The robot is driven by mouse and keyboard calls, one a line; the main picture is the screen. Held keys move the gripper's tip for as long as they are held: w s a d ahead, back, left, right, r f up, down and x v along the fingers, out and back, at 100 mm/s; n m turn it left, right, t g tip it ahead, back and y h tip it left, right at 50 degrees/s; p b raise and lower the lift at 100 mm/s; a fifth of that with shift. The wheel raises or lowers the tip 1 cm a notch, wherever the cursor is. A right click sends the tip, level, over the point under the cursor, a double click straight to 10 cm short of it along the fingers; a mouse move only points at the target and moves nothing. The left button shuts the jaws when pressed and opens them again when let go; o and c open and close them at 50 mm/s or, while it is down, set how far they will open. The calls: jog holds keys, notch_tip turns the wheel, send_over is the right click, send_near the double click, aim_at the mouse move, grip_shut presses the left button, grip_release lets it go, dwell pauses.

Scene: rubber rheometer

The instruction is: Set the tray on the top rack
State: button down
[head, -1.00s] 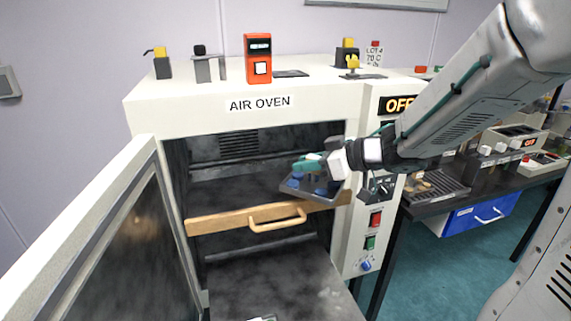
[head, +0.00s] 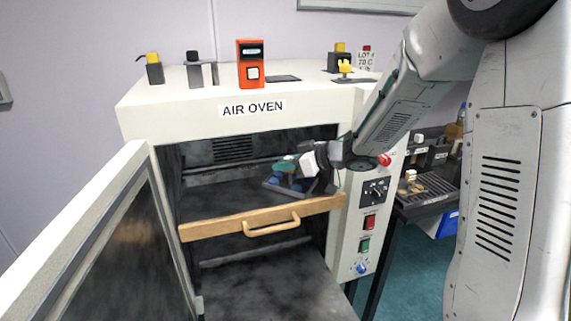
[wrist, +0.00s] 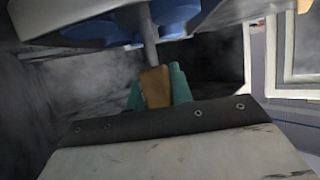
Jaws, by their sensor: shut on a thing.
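The grey tray (head: 271,186) with blue round pieces on it is inside the open air oven (head: 251,109), above the top rack (head: 225,200), which has a wooden front bar (head: 218,227) with a handle. My gripper (head: 290,165) is shut on the tray and reaches in from the right side of the opening. Whether the tray touches the rack cannot be told.
The oven door (head: 85,245) stands open on the left. The control panel (head: 374,205) is right of the opening, close to my arm. An orange device (head: 251,64) and several small items stand on the oven top. The left part of the rack is clear.

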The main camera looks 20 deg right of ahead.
jog(key=shift+f, duration=0.1)
jog(key=c, duration=1.3)
grip_release()
jog(key=shift+o, duration=0.2)
